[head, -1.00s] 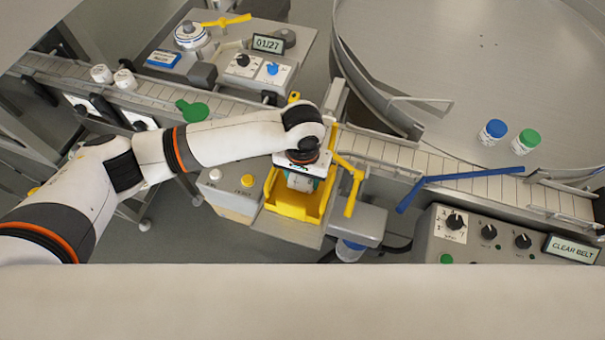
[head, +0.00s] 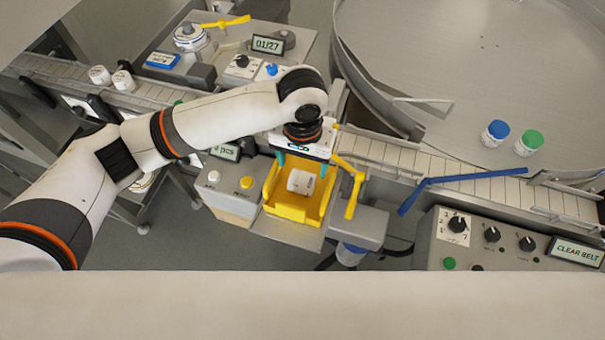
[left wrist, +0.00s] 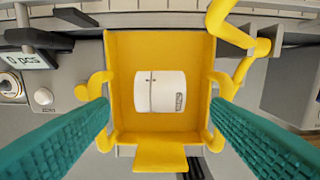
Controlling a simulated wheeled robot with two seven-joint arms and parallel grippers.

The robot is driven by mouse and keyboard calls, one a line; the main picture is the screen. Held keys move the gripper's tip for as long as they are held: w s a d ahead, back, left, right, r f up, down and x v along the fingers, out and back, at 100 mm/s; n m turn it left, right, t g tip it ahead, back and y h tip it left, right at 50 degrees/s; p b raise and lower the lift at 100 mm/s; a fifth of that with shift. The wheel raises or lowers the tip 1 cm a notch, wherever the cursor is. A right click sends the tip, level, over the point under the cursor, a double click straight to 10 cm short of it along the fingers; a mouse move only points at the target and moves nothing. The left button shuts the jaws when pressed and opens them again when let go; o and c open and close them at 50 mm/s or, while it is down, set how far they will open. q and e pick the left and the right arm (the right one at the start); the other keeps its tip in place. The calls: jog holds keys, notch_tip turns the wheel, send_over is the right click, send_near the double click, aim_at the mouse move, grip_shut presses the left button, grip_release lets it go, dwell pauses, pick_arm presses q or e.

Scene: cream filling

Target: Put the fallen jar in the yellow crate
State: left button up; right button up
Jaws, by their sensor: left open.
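The yellow crate (head: 292,212) stands in front of the conveyor in the head view. The white jar (head: 301,181) lies on its side on the crate's floor. The left wrist view looks down into the crate (left wrist: 160,45), with the jar (left wrist: 160,92) near its middle and clear of my fingers. My left gripper (head: 305,165) is open and empty above the crate, its teal fingers apart. Its fingers (left wrist: 162,125) show at both sides of the left wrist view. My right gripper is not in view.
A yellow lever (head: 352,185) stands just right of the crate. A grey box with buttons (head: 232,190) is at its left. The conveyor (head: 440,172) runs behind. A blue-capped jar (head: 495,133) and a green-capped jar (head: 528,142) stand on the round table (head: 450,70).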

aim_at(303, 177)
pick_arm(q)
notch_tip(303, 177, up, 5)
jog(key=shift+r+b, duration=0.1)
jog(key=shift+b, duration=0.2)
dwell(0.4)
